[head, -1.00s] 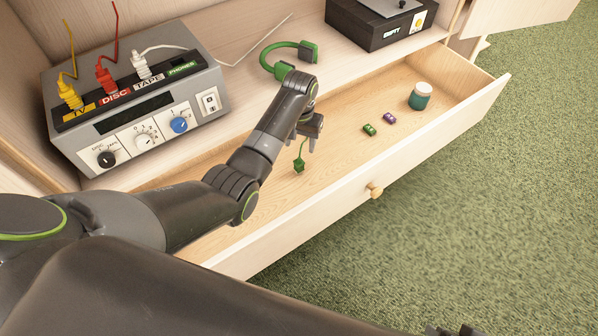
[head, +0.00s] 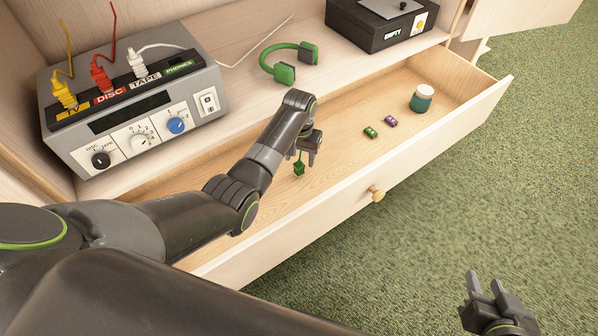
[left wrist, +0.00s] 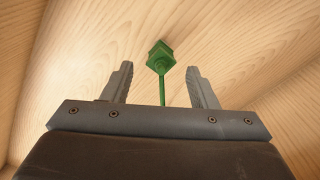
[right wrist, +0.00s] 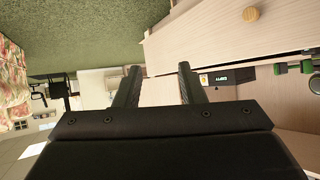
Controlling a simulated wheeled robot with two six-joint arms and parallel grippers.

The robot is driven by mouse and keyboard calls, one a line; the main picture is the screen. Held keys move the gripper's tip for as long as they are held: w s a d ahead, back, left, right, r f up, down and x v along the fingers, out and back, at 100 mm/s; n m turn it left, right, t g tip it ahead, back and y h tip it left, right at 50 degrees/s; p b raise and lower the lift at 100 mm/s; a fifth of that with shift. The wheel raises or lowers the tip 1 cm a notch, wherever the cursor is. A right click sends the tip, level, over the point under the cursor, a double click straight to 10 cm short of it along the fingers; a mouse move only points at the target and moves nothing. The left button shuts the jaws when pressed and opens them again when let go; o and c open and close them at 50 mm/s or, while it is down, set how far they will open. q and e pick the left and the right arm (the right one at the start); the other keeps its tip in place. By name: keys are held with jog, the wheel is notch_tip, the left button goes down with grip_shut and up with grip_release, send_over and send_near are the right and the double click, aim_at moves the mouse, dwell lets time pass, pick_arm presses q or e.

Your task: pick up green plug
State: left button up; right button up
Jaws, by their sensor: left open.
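The green plug (head: 299,169) is in the open drawer, with a thin green cord rising from it. In the left wrist view the plug (left wrist: 160,58) shows between and just beyond the fingertips, its cord running back between the fingers. My left gripper (head: 314,158) is open over the drawer, close to the plug; the fingers (left wrist: 161,82) do not visibly touch it. My right gripper (head: 484,283) is open and empty, out over the green carpet in front of the drawer; its fingers (right wrist: 159,78) are apart.
The drawer (head: 330,225) also holds a green block (head: 370,132), a purple block (head: 390,121) and a teal jar (head: 422,98). On the shelf above stand a grey switch box (head: 135,110) with plugs, green headphones (head: 284,72) and a black box (head: 385,28).

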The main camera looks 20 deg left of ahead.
aim_at(299, 165)
pick_arm(q)
notch_tip(299, 165, down, 2)
jog(key=shift+s+f+b, duration=0.1)
jog(key=shift+s+b, duration=0.05)
jog(key=shift+b, duration=0.35)
jog(key=shift+f+b, duration=0.55)
jog(key=shift+f, duration=0.5)
jog(key=c, duration=1.1)
pick_arm(e)
jog(key=w+r+n+t+h, duration=0.1)
jog(key=w+r+t, duration=0.3)
jog(key=r+t, duration=0.5)
notch_tip(299, 165, up, 6)
jog(key=shift+d+f+t, duration=0.15)
jog(key=shift+d+t, duration=0.2)
jog(key=shift+t, duration=0.05)
